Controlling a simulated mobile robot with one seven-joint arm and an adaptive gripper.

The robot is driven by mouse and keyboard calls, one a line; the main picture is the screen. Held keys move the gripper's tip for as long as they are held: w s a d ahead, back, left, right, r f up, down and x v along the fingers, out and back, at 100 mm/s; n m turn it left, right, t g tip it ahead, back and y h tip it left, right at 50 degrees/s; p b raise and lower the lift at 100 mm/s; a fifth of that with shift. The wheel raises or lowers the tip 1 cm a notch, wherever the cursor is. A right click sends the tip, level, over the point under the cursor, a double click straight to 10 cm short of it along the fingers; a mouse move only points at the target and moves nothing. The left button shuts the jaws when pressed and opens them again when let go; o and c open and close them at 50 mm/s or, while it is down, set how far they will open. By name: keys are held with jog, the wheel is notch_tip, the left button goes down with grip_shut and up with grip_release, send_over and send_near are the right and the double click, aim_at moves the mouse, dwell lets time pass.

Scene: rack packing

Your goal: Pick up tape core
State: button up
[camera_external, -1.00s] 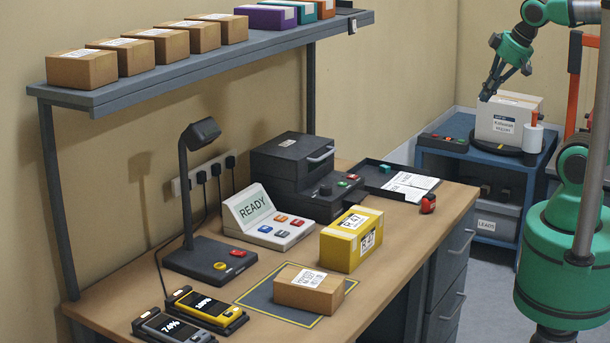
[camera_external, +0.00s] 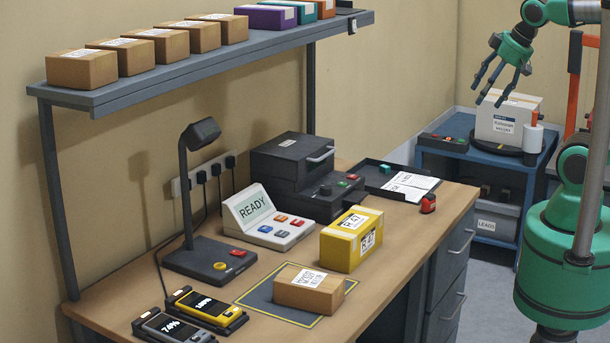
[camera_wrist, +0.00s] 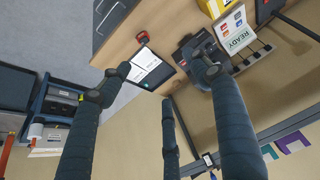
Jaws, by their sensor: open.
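My gripper (camera_external: 490,92) is at the upper right of the external view, above the blue cart, with its dark fingers spread, pointing down and holding nothing. In the wrist view my gripper (camera_wrist: 160,78) shows its fingers apart with nothing between them. I cannot identify a tape core for certain. A white cylinder with an orange top (camera_external: 533,138) stands on the cart beside a white labelled box (camera_external: 497,127); the cylinder also seems to show at the left of the wrist view (camera_wrist: 35,131). A small red item (camera_external: 428,203) lies at the right edge of the bench.
The wooden bench (camera_external: 385,293) holds a yellow box (camera_external: 341,250), a brown carton (camera_external: 300,297), a READY console (camera_external: 249,211), a dark machine (camera_external: 290,165) and a black tray (camera_external: 367,174). A shelf (camera_external: 215,62) with several boxes runs above. The blue cart (camera_external: 455,158) stands beyond the bench.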

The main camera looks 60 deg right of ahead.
dwell(0.3)
